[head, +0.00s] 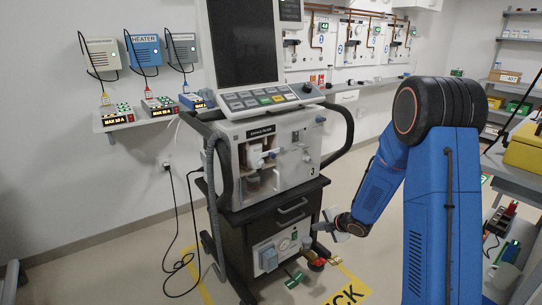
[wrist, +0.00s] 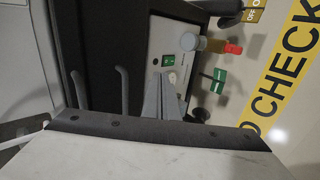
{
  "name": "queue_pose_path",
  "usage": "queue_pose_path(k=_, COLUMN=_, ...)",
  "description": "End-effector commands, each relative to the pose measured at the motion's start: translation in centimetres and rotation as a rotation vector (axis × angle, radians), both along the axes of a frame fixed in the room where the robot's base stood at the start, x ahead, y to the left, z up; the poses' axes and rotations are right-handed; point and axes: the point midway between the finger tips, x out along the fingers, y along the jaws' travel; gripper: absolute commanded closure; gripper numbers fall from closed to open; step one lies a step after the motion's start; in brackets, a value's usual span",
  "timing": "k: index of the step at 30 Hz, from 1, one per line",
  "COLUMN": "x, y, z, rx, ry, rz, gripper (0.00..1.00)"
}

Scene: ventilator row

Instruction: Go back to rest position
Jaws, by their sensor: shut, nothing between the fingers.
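My blue arm reaches down and left in the head view, with my gripper (head: 325,222) low in front of the ventilator cart (head: 290,205). The gripper is shut and holds nothing. In the wrist view the closed grey fingers (wrist: 164,92) show in front of the cart's lower panel (wrist: 180,62). I cannot tell whether the fingertips touch anything. The ventilator (head: 270,155) stands upright on the cart, with a dark screen (head: 243,42) above it.
Red and green fittings (head: 316,262) hang low at the cart's front, close below my gripper. A wall shelf (head: 135,121) holds small boxes at left. Floor left of the cart is largely open, with cables.

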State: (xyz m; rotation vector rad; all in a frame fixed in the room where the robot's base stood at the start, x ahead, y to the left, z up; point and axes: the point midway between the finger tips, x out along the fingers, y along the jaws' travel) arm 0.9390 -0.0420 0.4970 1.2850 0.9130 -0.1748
Motion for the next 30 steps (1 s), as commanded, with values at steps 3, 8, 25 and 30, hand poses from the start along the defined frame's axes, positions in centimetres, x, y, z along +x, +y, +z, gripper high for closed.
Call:
queue_pose_path(k=3, x=-0.3, y=-1.1, z=2.8, rx=0.0, ry=0.009, rz=-0.09, gripper=1.0)
queue_pose_path(k=8, x=-1.6, y=-3.0, z=6.9, rx=0.014, ry=0.038, rz=-0.261, gripper=1.0)
queue_pose_path(k=25, x=-12.1, y=-7.8, z=19.1, rx=0.209, ry=0.142, rz=-0.867, gripper=1.0)
queue_pose_path(k=30, x=-16.6, y=-8.2, z=21.8, rx=0.302, ry=0.181, rz=-1.033, gripper=1.0)
